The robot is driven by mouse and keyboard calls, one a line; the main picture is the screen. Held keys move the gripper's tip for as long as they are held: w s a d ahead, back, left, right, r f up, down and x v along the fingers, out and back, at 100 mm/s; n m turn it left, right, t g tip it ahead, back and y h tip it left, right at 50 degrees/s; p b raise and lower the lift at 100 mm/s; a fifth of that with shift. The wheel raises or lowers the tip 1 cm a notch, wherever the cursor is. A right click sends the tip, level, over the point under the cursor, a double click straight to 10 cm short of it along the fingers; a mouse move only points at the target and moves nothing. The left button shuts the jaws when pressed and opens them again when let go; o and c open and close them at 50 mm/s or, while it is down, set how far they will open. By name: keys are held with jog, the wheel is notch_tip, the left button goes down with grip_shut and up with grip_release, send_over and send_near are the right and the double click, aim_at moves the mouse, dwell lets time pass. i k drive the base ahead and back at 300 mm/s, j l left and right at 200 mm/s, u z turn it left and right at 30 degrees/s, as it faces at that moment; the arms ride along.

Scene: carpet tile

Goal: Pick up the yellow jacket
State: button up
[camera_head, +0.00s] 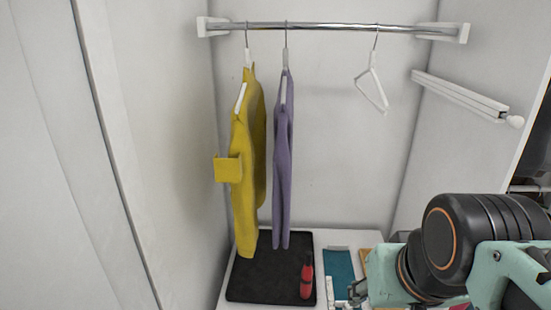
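The yellow jacket (249,165) hangs from a white hanger on the metal rail, at the left of the closet. It is seen nearly edge-on, with a sleeve or flap sticking out to the left at mid-height. My gripper (347,293) seems to be the small pale part at the bottom edge, at the left end of my arm in the lower right. It is low, to the right of the jacket and well apart from it. Its fingers are too small and cut off to tell whether they are open or shut.
A purple garment (283,160) hangs just right of the jacket. An empty white hanger (373,88) hangs farther right on the rail (330,27). Below are a black tray (262,275), a red object (307,278) and a teal item (338,263). A white bar (460,95) juts from the right wall.

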aim_at(243, 168)
jog(key=i+j, duration=0.85)
jog(key=i, duration=0.15)
jog(key=k+l+u, duration=0.15)
jog(key=l+u, duration=0.15)
jog(key=l, duration=0.15)
jog(key=k+l+u, duration=0.2)
jog(key=l+u, duration=0.15)
jog(key=k+l+u, duration=0.3)
jog(key=i+l+u, duration=0.15)
jog(key=u, duration=0.2)
jog(key=i+l+u, duration=0.15)
jog(key=u, duration=0.2)
jog(key=i+l+u, duration=0.1)
jog(key=l+u, duration=0.25)
jog(key=k+j, duration=0.1)
jog(key=j, duration=0.25)
